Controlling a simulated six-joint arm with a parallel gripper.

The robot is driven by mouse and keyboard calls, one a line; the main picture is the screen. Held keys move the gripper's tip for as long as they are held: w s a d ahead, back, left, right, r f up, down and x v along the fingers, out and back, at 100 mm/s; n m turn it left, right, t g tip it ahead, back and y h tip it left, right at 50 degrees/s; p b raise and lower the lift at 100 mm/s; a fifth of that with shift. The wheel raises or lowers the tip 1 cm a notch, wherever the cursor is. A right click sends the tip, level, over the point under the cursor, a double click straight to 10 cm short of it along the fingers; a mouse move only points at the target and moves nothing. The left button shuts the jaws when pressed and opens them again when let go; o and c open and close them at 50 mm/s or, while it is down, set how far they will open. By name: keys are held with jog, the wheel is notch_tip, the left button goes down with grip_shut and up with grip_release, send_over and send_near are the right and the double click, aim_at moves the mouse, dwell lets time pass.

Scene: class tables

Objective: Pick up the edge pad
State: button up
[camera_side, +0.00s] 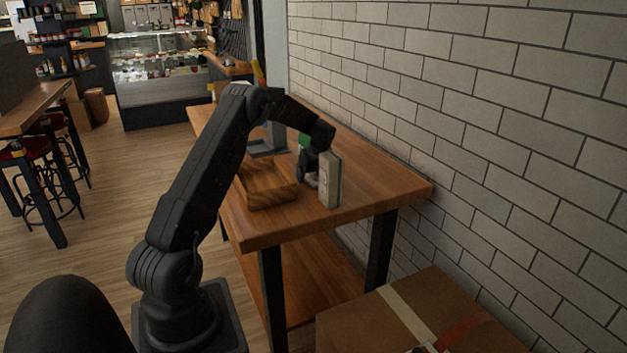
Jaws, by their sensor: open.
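A pale, upright, block-like item (329,180) stands on the wooden table (390,190) near its front right; it may be the edge pad, but I cannot tell for certain. My gripper (311,178) points down just to the left of and behind this item. The jaws are open, and the item partly hides them. I cannot tell whether a finger touches it. A small green thing (304,141) shows beside my wrist, partly hidden.
A wooden tray (268,203) sits left of my gripper on the table. A grey stand (268,146) is farther back. A brick wall (480,110) runs along the right side. A cardboard box (370,325) is below at the front. The table's front right corner is clear.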

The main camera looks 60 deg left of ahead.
jog(key=shift+c, duration=0.5)
jog(key=c, duration=0.9)
